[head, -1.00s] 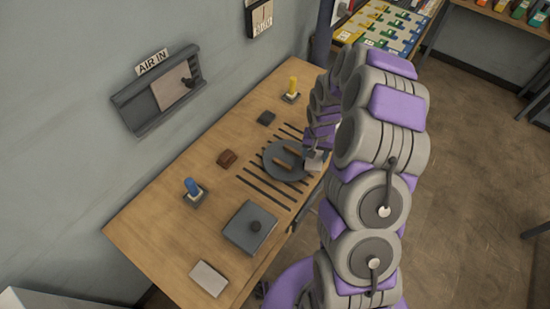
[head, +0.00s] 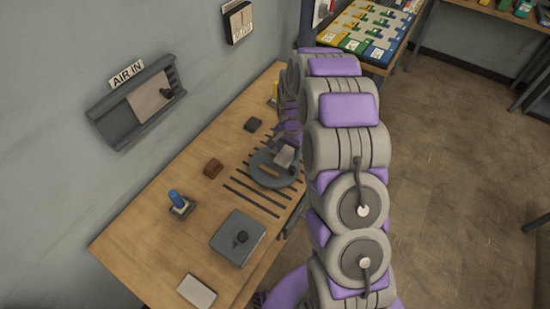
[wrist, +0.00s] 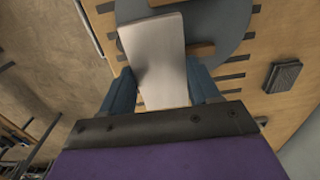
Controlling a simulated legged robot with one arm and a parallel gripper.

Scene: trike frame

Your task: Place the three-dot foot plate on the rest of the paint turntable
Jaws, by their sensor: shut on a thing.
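My gripper (wrist: 162,92) is shut on a pale rectangular plate, the foot plate (wrist: 156,50), with one blue-grey finger on each side. No dots show on its visible face. In the head view the plate (head: 284,157) is over the right part of the round grey turntable (head: 259,178); I cannot tell whether it touches. The turntable also shows in the wrist view (wrist: 232,22), beyond and beside the plate. Brown wooden bars form its rest (wrist: 201,50); one bar shows in the head view (head: 268,171), and the plate partly hides the rest.
The wooden bench (head: 150,235) has dark slots around the turntable. An AIR IN board (head: 135,105) hangs on the wall.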

